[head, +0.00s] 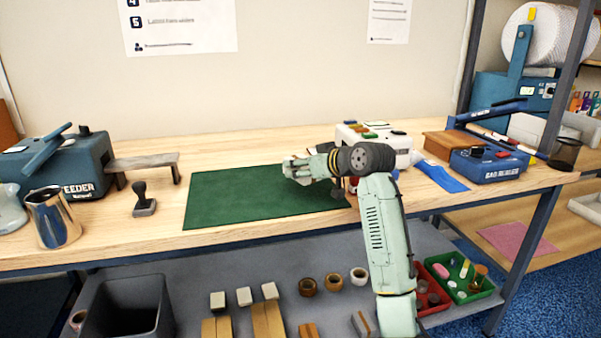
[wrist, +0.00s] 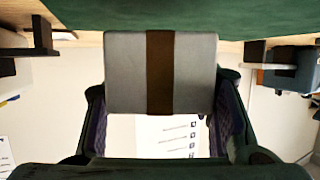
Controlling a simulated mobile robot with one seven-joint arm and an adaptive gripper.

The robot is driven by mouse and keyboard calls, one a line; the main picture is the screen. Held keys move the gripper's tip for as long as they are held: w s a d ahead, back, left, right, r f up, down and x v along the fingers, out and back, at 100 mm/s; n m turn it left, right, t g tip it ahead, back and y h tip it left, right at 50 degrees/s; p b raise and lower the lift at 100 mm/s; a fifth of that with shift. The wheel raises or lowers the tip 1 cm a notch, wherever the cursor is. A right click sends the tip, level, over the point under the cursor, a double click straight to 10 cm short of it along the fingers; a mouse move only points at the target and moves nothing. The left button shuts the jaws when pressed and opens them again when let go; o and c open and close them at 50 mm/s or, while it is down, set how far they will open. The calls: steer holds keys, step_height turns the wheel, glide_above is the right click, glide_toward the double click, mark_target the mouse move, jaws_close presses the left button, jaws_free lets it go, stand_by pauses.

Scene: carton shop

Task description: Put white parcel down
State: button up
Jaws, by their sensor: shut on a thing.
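The white parcel (wrist: 125,75) shows in the wrist view as a pale grey-white box with a brown band down its middle. My gripper (wrist: 161,100) is shut on it, with a dark finger at each side. The wrist picture is upside down, so the green mat (wrist: 75,15) at its top lies below the parcel. I cannot tell whether the parcel touches the mat. In the head view the green mat (head: 230,200) lies on the bench, with my wrist over its right part. The parcel cannot be made out there behind my arm.
The left part of the mat is clear. A stamp (head: 145,205), a small grey stand (head: 143,163), a steel jug (head: 52,217) and a blue feeder (head: 65,165) stand left. A white machine (head: 400,148) and a blue bag sealer (head: 490,163) stand right.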

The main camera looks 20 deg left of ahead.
steer(key=shift+w+a, duration=0.45)
steer(key=shift+w, duration=0.05)
steer(key=shift+d+f+p, duration=0.1)
steer(key=shift+f+p, duration=0.45)
steer(key=shift+f, duration=1.2)
steer(key=shift+f, duration=0.2)
steer(key=o, duration=1.3)
steer(key=shift+o, duration=0.2)
steer(key=shift+r, duration=0.2)
steer(key=b+v, duration=0.2)
steer(key=v, duration=1)
